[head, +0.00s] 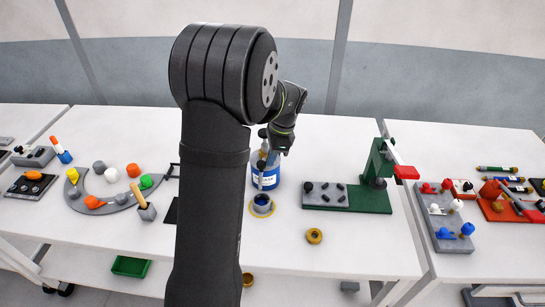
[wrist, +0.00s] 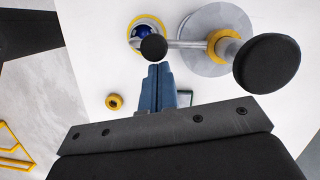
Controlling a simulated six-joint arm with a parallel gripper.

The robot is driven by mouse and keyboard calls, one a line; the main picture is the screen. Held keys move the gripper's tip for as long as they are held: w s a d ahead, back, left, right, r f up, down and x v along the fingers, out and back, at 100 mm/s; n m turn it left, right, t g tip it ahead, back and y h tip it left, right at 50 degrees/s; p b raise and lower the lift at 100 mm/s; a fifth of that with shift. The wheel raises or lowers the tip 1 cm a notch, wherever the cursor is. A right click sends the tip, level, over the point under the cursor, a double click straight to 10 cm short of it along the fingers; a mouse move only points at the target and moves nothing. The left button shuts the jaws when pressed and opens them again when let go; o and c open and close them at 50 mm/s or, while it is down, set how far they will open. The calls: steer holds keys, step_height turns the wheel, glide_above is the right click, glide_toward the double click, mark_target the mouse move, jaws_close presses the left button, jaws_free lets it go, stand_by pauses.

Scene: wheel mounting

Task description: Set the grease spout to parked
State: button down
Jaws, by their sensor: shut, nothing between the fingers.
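The grease can (head: 264,178) is blue with a pale label and stands upright behind the cup. In the wrist view its round grey top (wrist: 212,25) has a yellow collar and a large black knob (wrist: 267,61). The grease spout (wrist: 187,44) is a thin grey bar running from the collar to a small black knob (wrist: 153,47). That knob end overlaps the near edge of a yellow-rimmed cup (wrist: 147,22) with blue inside. My gripper (wrist: 160,68) is shut and empty, its tips close to the spout's knob end in the picture; contact cannot be told.
The cup also shows in the head view (head: 262,204). A yellow ring (head: 314,236) lies on the open white table. A green press (head: 378,170) with a grey tray stands to the right. A curved grey tray (head: 110,195) with coloured pieces lies left. My arm hides the table's middle.

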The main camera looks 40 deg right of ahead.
steer(key=shift+w+a, duration=0.1)
steer(key=a+m, duration=0.1)
steer(key=w+a+m, duration=0.1)
steer(key=m, duration=0.1)
steer(key=shift+w+t+h, duration=0.1)
steer(key=shift+t+h, duration=0.2)
steer(key=w+a+m+h, duration=0.1)
steer(key=w+a+m, duration=0.1)
steer(key=w+m, duration=0.4)
steer(key=shift+w+a+m+t+h, duration=0.3)
steer(key=shift+m+t, duration=0.1)
steer(key=shift+m, duration=0.5)
